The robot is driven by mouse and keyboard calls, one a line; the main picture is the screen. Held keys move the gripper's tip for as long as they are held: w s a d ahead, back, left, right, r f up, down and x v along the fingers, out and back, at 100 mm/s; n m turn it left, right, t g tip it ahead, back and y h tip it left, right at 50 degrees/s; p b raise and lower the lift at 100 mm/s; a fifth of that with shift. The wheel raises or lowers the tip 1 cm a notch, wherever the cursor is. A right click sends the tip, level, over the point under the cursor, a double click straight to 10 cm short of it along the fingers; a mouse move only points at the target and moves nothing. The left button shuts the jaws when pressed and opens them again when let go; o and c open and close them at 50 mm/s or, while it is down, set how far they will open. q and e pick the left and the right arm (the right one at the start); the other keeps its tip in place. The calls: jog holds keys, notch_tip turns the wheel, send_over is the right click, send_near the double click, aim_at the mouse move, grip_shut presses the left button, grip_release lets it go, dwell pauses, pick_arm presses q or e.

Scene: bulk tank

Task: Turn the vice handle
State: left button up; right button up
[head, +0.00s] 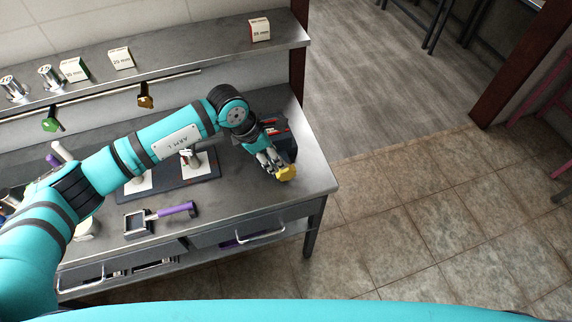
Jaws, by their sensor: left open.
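The vice (288,146), a dark block with red parts, sits at the right end of the steel bench. A yellow knob-like piece (286,173), which looks like its handle, is at its front, near the bench's right front edge. My left arm reaches across the bench from the left. My left gripper (271,163) is open, with its fingers at the yellow piece and partly in front of the vice. I cannot tell whether the fingers touch the yellow piece. The arm and gripper hide part of the vice. My right gripper is out of view.
A purple-handled tool (176,210) lies on the bench in front of a dark board (206,172) with white plates and a metal fitting. A shelf (180,62) with small boxes and metal cans runs behind, above a rail with hanging tools. The floor right of the bench is clear.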

aim_at(286, 170)
pick_arm(q)
jog(key=p+x, duration=0.1)
jog(key=x, duration=0.8)
jog(key=shift+d+p, duration=0.1)
jog(key=shift+p, duration=0.3)
jog(key=shift+c, duration=0.6)
grip_shut()
